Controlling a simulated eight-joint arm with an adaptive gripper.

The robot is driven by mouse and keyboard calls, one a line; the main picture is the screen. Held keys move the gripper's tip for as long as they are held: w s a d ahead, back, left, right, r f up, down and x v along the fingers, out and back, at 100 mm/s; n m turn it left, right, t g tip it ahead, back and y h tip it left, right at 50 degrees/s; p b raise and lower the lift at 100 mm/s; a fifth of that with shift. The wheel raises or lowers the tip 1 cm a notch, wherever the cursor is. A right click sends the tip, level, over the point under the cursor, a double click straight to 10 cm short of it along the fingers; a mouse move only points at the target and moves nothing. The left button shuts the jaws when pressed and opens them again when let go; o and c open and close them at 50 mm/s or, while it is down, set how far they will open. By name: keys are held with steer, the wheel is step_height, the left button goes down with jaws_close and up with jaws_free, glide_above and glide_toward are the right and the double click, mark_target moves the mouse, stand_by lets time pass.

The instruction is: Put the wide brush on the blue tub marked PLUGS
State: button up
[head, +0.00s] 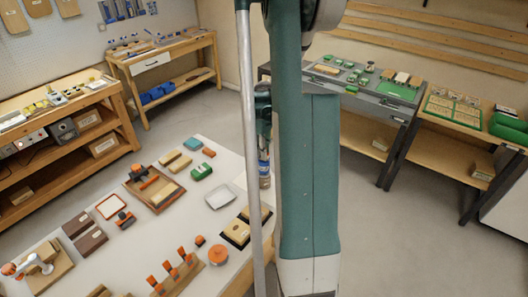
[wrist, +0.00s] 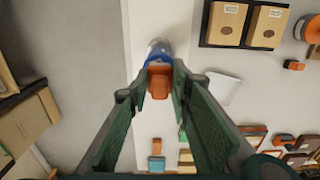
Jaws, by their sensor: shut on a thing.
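My gripper (wrist: 159,78) has its green fingers shut on an orange block-like part, which I take for the wide brush (wrist: 159,82). In the head view my gripper (head: 263,128) points down, partly behind my arm. Directly beyond the fingertips is a round blue and greyish thing (wrist: 158,50), apparently the blue tub; in the head view it (head: 264,157) shows below the gripper near the bench's right edge. Its PLUGS marking is not legible. I cannot tell whether brush and tub touch. The brush's lower part is hidden.
On the white bench (head: 215,160) a pale tray (head: 221,196) and wood blocks on a dark base (head: 240,230) lie close by. An orange round thing (head: 218,255) and several orange-handled tools (head: 170,270) stand in front. Bare floor lies beyond the bench edge.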

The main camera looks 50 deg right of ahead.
steer(key=shift+f, duration=0.2)
steer(key=o, duration=0.9)
steer(key=shift+c, duration=0.2)
steer(key=shift+r, duration=0.3)
step_height(320, 180, up, 12)
steer(key=shift+f, duration=0.1)
stand_by(0.4)
